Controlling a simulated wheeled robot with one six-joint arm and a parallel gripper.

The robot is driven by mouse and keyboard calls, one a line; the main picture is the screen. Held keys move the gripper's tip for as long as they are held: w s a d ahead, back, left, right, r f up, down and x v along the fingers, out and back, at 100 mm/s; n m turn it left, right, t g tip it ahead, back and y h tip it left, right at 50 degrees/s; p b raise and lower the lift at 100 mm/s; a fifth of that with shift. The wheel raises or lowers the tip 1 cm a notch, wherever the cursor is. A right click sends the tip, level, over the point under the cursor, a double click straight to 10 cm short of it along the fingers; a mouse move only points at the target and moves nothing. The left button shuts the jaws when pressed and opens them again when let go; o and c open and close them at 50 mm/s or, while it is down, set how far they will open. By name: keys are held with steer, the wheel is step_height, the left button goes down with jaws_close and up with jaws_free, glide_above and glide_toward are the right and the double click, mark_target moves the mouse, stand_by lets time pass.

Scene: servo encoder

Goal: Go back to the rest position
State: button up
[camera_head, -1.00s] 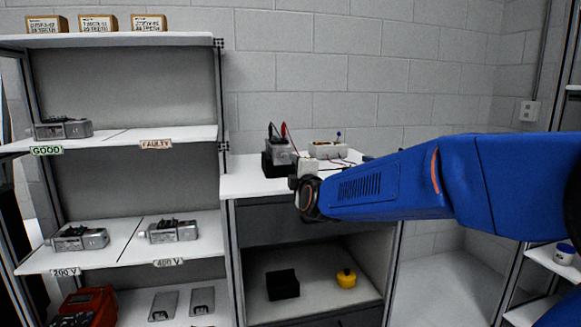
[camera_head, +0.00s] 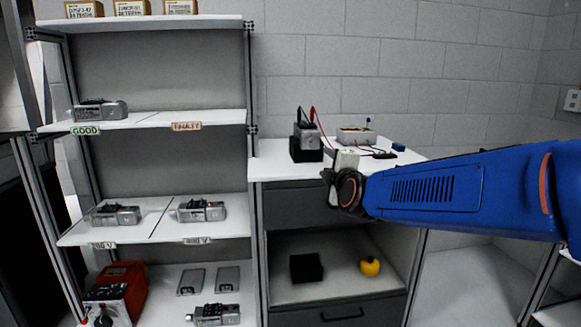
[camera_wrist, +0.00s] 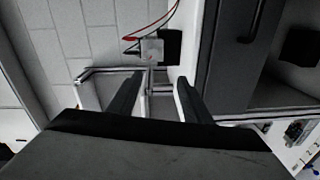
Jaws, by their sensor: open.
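My gripper (camera_wrist: 155,95) is open in the wrist view, with its two dark fingers apart and nothing between them. In the head view, my blue arm reaches in from the right, and its wrist end is in front of the workbench (camera_head: 275,170). The fingers are hidden or too small to tell there. A grey servo unit (camera_head: 311,139) with black and red leads stands on a black block (camera_head: 306,154) on the bench. The unit also shows beyond the fingertips in the wrist view (camera_wrist: 151,50).
Left of the bench is a shelf rack (camera_head: 250,90) with grey servos on the GOOD shelf (camera_head: 150,120) and on the shelf below. A black block (camera_head: 306,267) and a yellow object (camera_head: 370,266) sit in the bench's open compartment.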

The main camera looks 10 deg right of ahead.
steer(key=s+d+f+m+g, duration=0.2)
steer(key=s+f+m+g, duration=0.2)
steer(key=s+f, duration=0.3)
steer(key=s+d+f+m+g, duration=0.2)
steer(key=s+f+m+g, duration=0.2)
steer(key=s, duration=1.4)
steer(key=s+d+f+m+g, duration=0.3)
steer(key=s+f+m, duration=0.5)
steer(key=s+f, duration=0.3)
steer(key=shift+s+f+m+g+h, duration=0.15)
steer(key=shift+s+m+g+h, duration=0.15)
steer(key=shift+s+g, duration=0.45)
steer(key=shift+w+d, duration=0.1)
steer(key=shift+w, duration=0.05)
